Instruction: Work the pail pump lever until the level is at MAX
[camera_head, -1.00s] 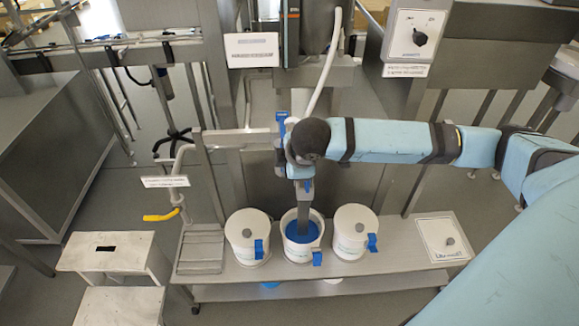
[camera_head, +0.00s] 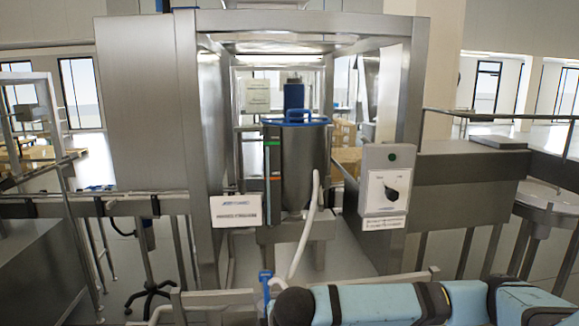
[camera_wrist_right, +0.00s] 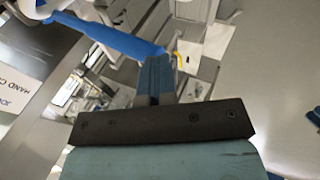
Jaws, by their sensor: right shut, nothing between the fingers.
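In the right wrist view a blue bar (camera_wrist_right: 112,38), which looks like the pump lever's grip, runs from the upper left to just beside the fingers. My right gripper (camera_wrist_right: 158,75) is shut and empty, close to the bar's end; I cannot tell if they touch. In the head view a small blue upright part (camera_head: 265,282) stands left of my right arm's dark joint. My left gripper is not in view.
A control box (camera_head: 384,195) with a black knob and green light stands right of the hopper. A white sign (camera_head: 236,210) hangs on the left. A white hose (camera_head: 305,235) runs down from the hopper. A steel frame (camera_head: 210,110) surrounds it.

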